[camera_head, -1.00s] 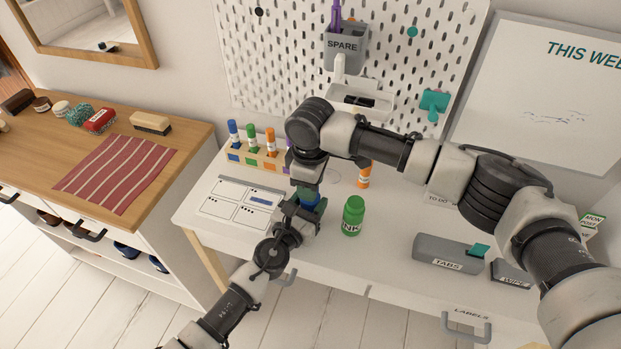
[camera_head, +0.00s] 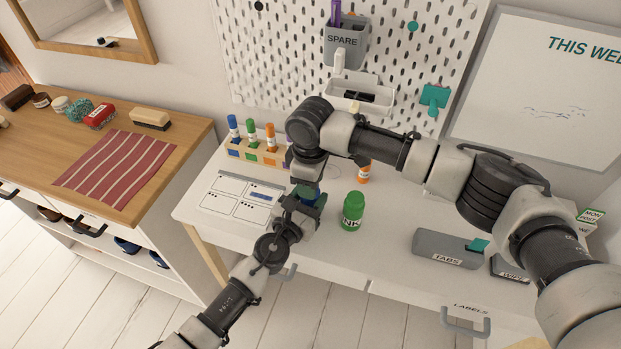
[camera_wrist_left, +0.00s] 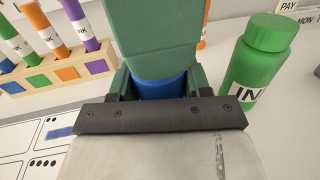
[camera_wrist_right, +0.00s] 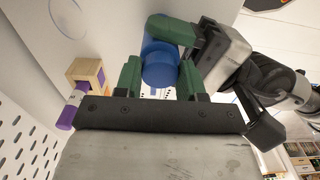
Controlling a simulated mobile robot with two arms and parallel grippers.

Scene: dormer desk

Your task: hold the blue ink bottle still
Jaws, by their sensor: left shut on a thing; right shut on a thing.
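The blue ink bottle (camera_head: 303,191) is mostly hidden behind both grippers in the head view, above the front of the white desk. My left gripper (camera_head: 306,205) is shut on it from the front. In the left wrist view the blue part (camera_wrist_left: 160,87) shows between its green fingers, with my right gripper's green finger covering what is above. My right gripper (camera_head: 308,186) comes down from above and is shut at the bottle's top. In the right wrist view the round blue top (camera_wrist_right: 159,66) lies between its fingers. Whether the bottle touches the desk is hidden.
A green ink bottle (camera_head: 352,212) stands close to the right of the grippers. A wooden marker rack (camera_head: 262,157) is behind left, and an orange marker (camera_head: 364,173) is behind right. A printed sheet (camera_head: 241,200) lies left. A grey TABS box (camera_head: 448,250) sits further right.

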